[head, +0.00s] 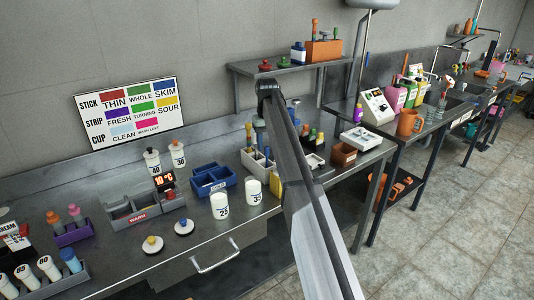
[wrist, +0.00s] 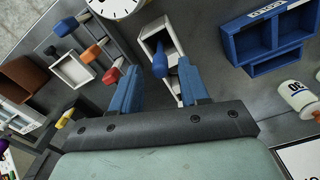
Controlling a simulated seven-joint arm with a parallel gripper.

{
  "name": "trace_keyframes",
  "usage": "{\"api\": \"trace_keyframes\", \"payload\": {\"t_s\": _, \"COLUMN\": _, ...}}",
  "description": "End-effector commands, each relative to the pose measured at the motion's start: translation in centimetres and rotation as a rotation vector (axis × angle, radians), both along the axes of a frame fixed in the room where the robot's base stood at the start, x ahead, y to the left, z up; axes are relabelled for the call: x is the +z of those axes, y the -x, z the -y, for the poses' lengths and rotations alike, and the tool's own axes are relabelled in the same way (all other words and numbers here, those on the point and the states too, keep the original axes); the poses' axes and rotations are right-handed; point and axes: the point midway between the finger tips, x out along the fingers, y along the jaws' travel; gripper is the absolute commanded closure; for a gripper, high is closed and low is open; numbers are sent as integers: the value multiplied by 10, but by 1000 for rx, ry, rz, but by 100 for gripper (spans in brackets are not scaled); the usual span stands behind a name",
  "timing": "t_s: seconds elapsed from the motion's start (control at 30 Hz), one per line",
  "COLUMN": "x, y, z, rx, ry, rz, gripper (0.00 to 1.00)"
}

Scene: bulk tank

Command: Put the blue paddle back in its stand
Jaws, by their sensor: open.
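A blue rounded handle (wrist: 160,60), which looks like the blue paddle, stands in a white compartmented rack (wrist: 177,48) in the wrist view. It lies between the two fingers of my gripper (wrist: 158,88), with clear gaps on both sides. My gripper is open and empty. Whether the blue handle's lower part is fully seated is hidden. In the head view the white rack (head: 257,166) is on the steel bench, just below the end of my arm, and my gripper (head: 260,136) is partly hidden by the arm.
Several colour-tipped sticks, one with a blue tip (wrist: 66,27) and one orange (wrist: 96,49), are left of the fingers in the wrist view. A blue bin (head: 213,181) and white bottles (head: 220,206) stand left of the rack. A shelf (head: 290,68) rises behind.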

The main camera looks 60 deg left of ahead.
Motion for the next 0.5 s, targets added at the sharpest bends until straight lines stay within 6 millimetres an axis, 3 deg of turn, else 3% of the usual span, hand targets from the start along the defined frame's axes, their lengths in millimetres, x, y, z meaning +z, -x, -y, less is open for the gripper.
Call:
{"api": "trace_keyframes", "payload": {"t_s": 0.2, "x": 38, "y": 0, "z": -1, "rx": 0, "ry": -1, "rz": 0, "gripper": 55}}
{"api": "trace_keyframes", "payload": {"t_s": 0.5, "x": 61, "y": 0, "z": 0, "rx": 0, "ry": 0, "rz": 0, "gripper": 55}}
